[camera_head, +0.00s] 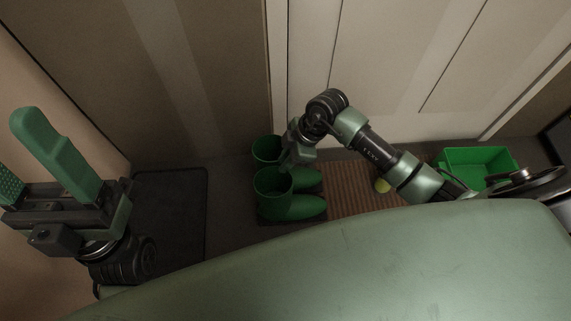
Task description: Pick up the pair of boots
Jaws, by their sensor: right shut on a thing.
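A pair of green boots stands upright side by side on the floor, with toes to the right. The near boot (293,207) shows fully. The far boot (266,150) is partly hidden by the near boot and my gripper.
A brown striped mat (350,190) lies right of the boots, with a yellow-green ball (382,185) on it. A green bin (480,153) stands farther right. A dark mat (170,215) lies at left. Pale door panels (390,60) close off the back.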

